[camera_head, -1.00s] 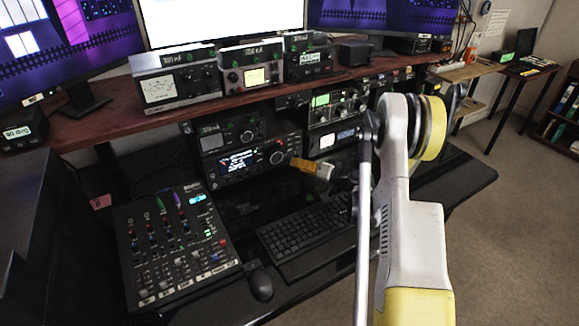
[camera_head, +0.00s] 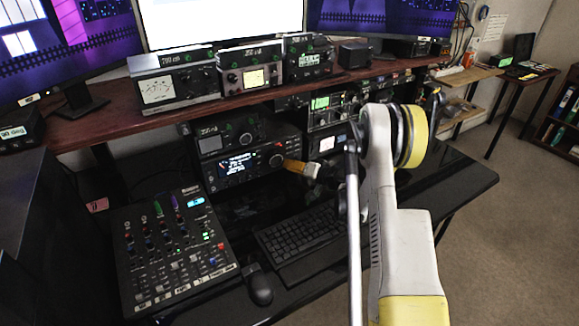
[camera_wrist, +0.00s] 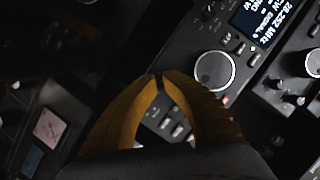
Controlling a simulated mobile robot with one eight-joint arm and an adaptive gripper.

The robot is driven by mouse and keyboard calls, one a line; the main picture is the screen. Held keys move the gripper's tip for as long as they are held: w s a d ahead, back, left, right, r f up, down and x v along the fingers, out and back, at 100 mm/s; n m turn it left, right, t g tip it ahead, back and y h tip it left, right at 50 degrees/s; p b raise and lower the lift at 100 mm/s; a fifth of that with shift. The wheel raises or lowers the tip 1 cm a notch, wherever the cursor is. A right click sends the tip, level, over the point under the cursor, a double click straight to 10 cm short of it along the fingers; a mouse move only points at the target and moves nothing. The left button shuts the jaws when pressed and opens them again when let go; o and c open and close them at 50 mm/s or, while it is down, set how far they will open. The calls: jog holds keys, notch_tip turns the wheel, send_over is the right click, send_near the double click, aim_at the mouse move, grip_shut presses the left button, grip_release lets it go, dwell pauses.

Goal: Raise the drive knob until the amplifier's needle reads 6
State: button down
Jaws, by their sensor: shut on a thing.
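My gripper (camera_head: 287,165) reaches in from the right to the front of a black radio (camera_head: 228,176) with a lit display. In the wrist view, the orange fingers (camera_wrist: 158,79) come together on a small dark knob, mostly hidden between their tips. The radio's large, pale-ringed knob (camera_wrist: 214,70) lies just right of the fingertips there, apart from them. On the shelf, a grey box (camera_head: 180,104) has a white needle dial (camera_head: 157,90); a second box (camera_head: 230,86) has a small yellowish dial (camera_head: 253,78). I cannot tell which is the amplifier, and the needles are too small to read.
A mixer (camera_head: 175,250), a mouse (camera_head: 257,284) and a keyboard (camera_head: 305,242) lie on the desk below. The wooden shelf (camera_head: 110,124) overhangs the radio. Another rack radio (camera_head: 325,122) stands to the right, close to my arm.

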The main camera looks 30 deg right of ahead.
jog(key=m+t+y, duration=0.1)
jog(key=m, duration=0.2)
jog(key=shift+m+y, duration=0.3)
jog(key=shift+y, duration=0.1)
jog(key=c, duration=1.4)
grip_release()
jog(key=shift+d, duration=0.1)
jog(key=v, duration=1.2)
jog(key=shift+f, duration=0.15)
